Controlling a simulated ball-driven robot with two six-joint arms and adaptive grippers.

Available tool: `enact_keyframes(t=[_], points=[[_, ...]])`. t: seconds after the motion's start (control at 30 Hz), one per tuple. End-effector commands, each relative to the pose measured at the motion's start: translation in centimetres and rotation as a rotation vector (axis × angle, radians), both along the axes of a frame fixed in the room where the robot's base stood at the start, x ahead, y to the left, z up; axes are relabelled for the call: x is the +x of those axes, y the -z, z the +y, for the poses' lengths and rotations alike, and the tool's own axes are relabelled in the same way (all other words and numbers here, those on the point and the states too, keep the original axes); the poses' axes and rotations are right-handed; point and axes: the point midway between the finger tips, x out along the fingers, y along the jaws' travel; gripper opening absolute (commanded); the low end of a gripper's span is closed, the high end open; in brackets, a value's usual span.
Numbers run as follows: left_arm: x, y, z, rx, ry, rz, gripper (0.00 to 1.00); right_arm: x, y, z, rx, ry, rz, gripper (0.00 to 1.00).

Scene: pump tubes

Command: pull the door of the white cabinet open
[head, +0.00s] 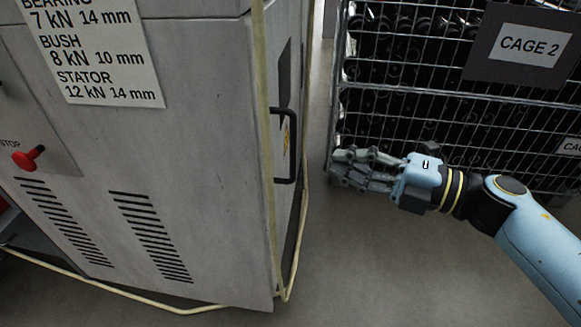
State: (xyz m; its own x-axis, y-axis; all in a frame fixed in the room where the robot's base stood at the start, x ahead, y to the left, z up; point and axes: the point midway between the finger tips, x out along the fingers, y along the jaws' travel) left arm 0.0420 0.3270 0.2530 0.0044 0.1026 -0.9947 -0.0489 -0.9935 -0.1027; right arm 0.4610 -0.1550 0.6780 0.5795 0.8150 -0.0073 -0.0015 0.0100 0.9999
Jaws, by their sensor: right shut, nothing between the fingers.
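A large pale grey-white cabinet (190,150) fills the left half of the head view. A black bar handle (293,150) is on its narrow right-hand side face, which I see at a steep angle. That side looks closed, with no clear gap. My right gripper (338,166) is to the right of the handle, with its fingers pointing left towards the cabinet. It is shut and empty, and in the picture there is floor between it and the handle. My left gripper is not in view.
A wire cage (400,80) marked "CAGE 2" (530,43), full of dark tubes, stands behind my right gripper. A pale cord or hose (265,120) runs down the cabinet's corner and along its base. A red stop knob (28,158) sticks out at the left. Floor (330,265) is clear in front.

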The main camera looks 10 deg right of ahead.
Motion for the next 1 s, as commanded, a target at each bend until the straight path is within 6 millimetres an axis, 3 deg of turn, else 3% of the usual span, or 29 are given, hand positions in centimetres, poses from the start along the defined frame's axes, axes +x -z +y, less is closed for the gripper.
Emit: enact_keyframes(t=[0.6, 1.0], points=[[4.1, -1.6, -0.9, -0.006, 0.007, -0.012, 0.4, 5.3, 0.0, 7.3, 0.007, 0.003, 0.0, 0.0], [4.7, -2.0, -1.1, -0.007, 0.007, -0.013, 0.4, 5.9, -0.1, 8.1, 0.004, 0.003, -0.001, 0.0]])
